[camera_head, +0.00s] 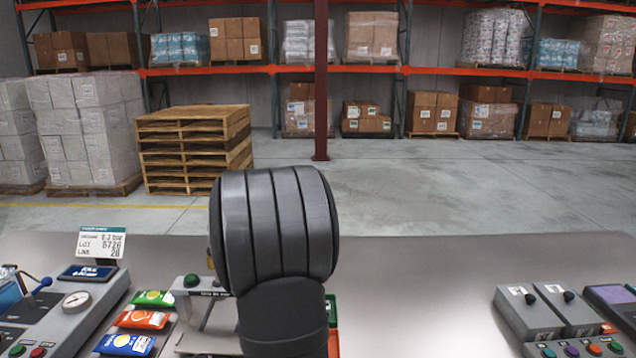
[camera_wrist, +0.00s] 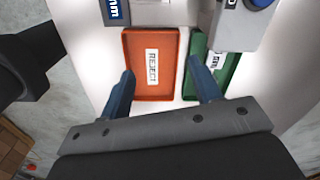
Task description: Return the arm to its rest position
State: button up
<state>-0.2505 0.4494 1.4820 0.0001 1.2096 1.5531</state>
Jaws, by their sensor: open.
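My gripper (camera_wrist: 163,88) shows in the wrist view with its two blue-grey fingers spread wide apart and nothing between them. It is above an orange tray (camera_wrist: 131,98) labelled REJECT, which looks empty. The left finger overlaps the tray's lower left part, and the right finger overlaps a green tray (camera_wrist: 229,76) beside it. In the head view my dark arm fills the middle and hides the gripper. The height of the fingers above the trays cannot be told.
In the head view, green, orange and blue packets (camera_head: 141,319) lie left of my arm. A gauge console (camera_head: 74,302) stands at far left, and button boxes (camera_head: 541,312) at right. The grey table (camera_head: 420,290) between is bare. Pallets (camera_head: 193,148) stand on the floor beyond.

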jog(key=a+f, duration=0.1)
jog(key=a, duration=0.3)
jog(key=a+f, duration=0.2)
jog(key=a, duration=0.1)
jog(key=a+f, duration=0.2)
jog(key=a, duration=0.2)
jog(key=shift+s+a+f, duration=0.2)
jog(key=shift+s+a, duration=0.15)
jog(key=shift+s, duration=0.05)
dwell(0.8)
